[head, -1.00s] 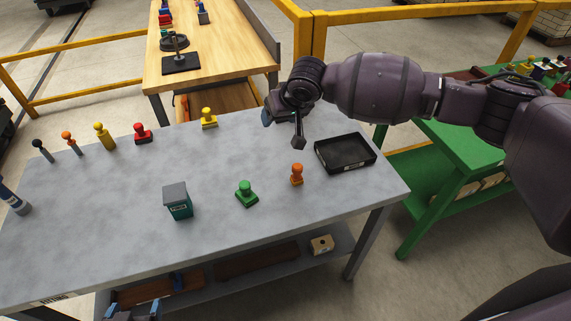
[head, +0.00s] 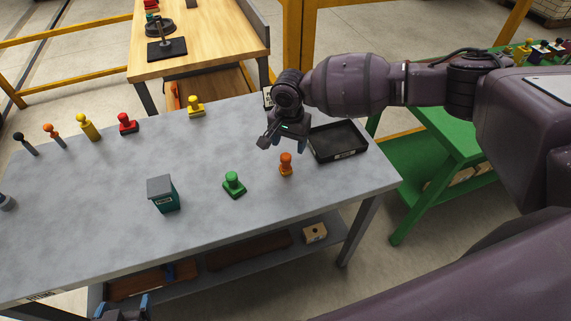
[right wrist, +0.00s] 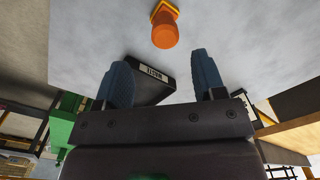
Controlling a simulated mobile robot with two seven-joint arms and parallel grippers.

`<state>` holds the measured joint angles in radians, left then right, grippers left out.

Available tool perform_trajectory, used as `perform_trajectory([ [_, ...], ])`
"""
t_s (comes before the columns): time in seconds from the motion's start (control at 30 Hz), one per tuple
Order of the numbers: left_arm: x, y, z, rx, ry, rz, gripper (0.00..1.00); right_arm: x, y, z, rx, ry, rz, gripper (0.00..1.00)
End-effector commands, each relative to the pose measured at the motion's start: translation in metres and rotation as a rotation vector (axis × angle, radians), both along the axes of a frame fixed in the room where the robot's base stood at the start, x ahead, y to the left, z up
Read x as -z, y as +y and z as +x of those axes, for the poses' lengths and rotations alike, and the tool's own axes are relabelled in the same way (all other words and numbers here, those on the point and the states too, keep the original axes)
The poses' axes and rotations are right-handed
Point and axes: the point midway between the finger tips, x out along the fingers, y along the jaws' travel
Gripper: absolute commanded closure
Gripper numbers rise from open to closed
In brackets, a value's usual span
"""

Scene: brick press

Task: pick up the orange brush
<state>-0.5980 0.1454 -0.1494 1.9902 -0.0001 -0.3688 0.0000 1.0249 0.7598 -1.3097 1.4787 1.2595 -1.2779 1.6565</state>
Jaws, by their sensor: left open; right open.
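A small orange knobbed piece (head: 286,163) stands upright on the grey table, just left of the black tray. It also shows in the right wrist view (right wrist: 164,32), beyond the gap between the fingertips. Another orange-topped piece (head: 54,137) with a thin shaft stands at the far left; which of the two is the brush I cannot tell for sure. My right gripper (head: 289,144) is open and empty, above and slightly behind the near orange piece, apart from it. Its open fingers frame the right wrist view (right wrist: 160,75). My left gripper (head: 124,308) is open at the bottom edge, below the table front.
The black tray (head: 362,150) lies right of the orange piece. A green piece (head: 233,184) and a teal box with grey lid (head: 163,195) stand to its left. Red (head: 127,123) and yellow pieces (head: 195,107) stand farther back.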

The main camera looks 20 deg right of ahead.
Motion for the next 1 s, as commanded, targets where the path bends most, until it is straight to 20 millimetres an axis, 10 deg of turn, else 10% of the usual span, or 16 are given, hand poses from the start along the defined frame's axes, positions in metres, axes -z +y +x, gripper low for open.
perform_trajectory([
  [0.87, 0.009, -0.001, -0.004, -0.003, 0.010, -0.004, 0.15, 0.060, 0.008, 0.001, 0.000, -0.001, 0.001, 0.37],
  [1.0, 0.009, -0.001, -0.005, -0.004, 0.011, -0.004, 0.15, 0.060, 0.008, 0.001, 0.000, -0.001, 0.001, 0.55],
])
